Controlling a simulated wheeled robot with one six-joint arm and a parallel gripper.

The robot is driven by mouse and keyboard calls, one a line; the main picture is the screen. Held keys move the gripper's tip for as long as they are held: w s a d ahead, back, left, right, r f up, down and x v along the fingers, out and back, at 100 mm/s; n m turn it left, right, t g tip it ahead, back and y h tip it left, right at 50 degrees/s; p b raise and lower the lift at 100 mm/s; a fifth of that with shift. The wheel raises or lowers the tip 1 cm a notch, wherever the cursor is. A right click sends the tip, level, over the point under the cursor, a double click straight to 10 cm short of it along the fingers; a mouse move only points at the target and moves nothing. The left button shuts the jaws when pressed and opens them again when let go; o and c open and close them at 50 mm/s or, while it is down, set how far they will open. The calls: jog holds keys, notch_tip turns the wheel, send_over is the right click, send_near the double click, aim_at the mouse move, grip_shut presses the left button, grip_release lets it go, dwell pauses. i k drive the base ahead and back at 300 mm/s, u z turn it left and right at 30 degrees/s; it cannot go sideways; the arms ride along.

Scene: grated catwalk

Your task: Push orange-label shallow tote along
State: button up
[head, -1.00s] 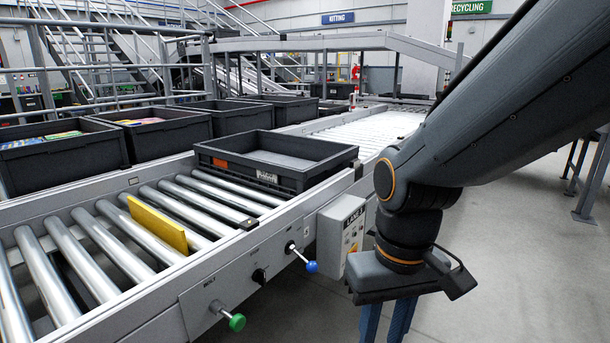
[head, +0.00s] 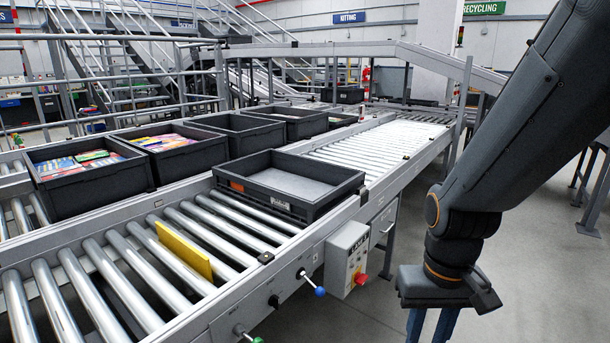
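The shallow dark grey tote (head: 262,199) sits on the roller conveyor, near where the rollers meet a further lane. A small orange label (head: 236,186) is on its near-left wall, and a white label shows near its front corner. The tote looks empty, with a grey floor. My gripper (head: 430,328) hangs at the lower right, beyond the conveyor's near side and clear of the tote. Its two blue fingers point down with a gap between them. Their tips are cut off by the picture's bottom edge, and nothing shows between them.
A yellow plate (head: 183,250) stands up between the rollers in front of the tote. Several deeper grey totes line the lane behind, two with colourful contents. A control box (head: 347,258) with a red knob and a blue-knobbed lever (head: 313,285) jut from the near rail. Floor is open at right.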

aim_at(300, 189)
jog(key=z, duration=0.25)
jog(key=i, duration=2.3)
jog(key=z, duration=0.05)
